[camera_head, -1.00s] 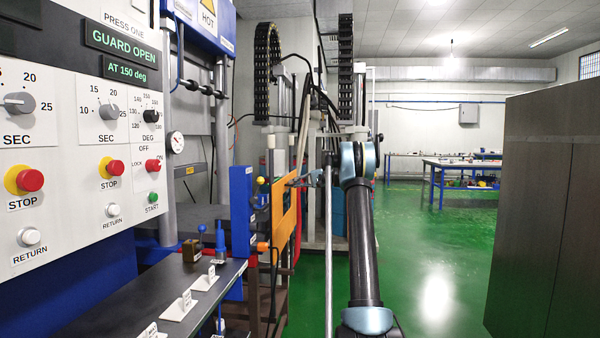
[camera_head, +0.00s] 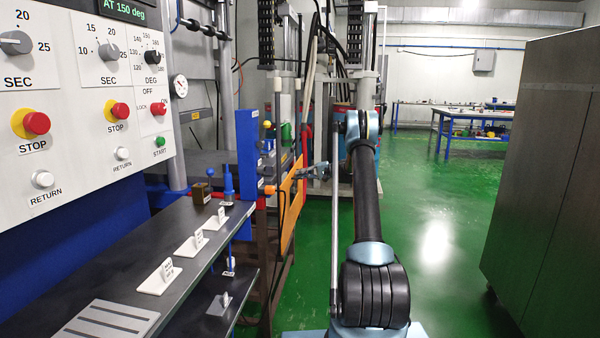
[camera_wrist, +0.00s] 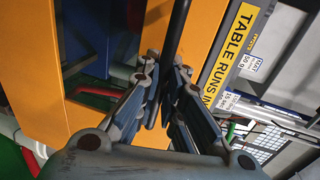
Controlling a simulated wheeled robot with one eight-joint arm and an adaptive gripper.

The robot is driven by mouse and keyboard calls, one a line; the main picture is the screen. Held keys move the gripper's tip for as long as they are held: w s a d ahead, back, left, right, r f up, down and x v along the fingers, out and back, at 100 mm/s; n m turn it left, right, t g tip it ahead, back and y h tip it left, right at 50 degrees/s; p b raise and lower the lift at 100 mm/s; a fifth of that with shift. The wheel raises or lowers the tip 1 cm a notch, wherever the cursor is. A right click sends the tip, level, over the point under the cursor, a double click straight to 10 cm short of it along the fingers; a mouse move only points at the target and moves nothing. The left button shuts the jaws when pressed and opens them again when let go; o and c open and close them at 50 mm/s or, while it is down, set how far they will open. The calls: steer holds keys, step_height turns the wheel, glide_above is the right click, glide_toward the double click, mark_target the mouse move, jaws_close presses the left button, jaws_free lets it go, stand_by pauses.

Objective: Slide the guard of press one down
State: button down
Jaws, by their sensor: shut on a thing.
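The guard of press one is an orange panel (camera_head: 289,212) beside the blue post, centre-left in the head view. It also fills much of the wrist view as an orange frame (camera_wrist: 115,25). My gripper (camera_head: 303,174) is at the guard's right side. In the wrist view my gripper (camera_wrist: 168,95) has its fingers closed around a dark bar (camera_wrist: 178,25) that runs in front of the orange surface. The exact contact is partly hidden by the fingers.
The control panel (camera_head: 80,110) and a dark shelf (camera_head: 150,245) with small white labels stand at the left. A blue post (camera_head: 248,155) is beside the guard. A tall dark cabinet (camera_head: 550,180) is at the right. Green floor (camera_head: 430,245) is open between.

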steer(key=shift+s+d+f, duration=0.1)
steer(key=shift+d+f, duration=0.2)
steer(key=shift+f, duration=0.1)
steer(key=c, duration=2)
jaws_free()
steer(key=shift+f, duration=0.1)
steer(key=shift+a, duration=0.1)
steer(key=shift+a+r, duration=0.1)
steer(key=shift+r, duration=0.1)
steer(key=v, duration=1.2)
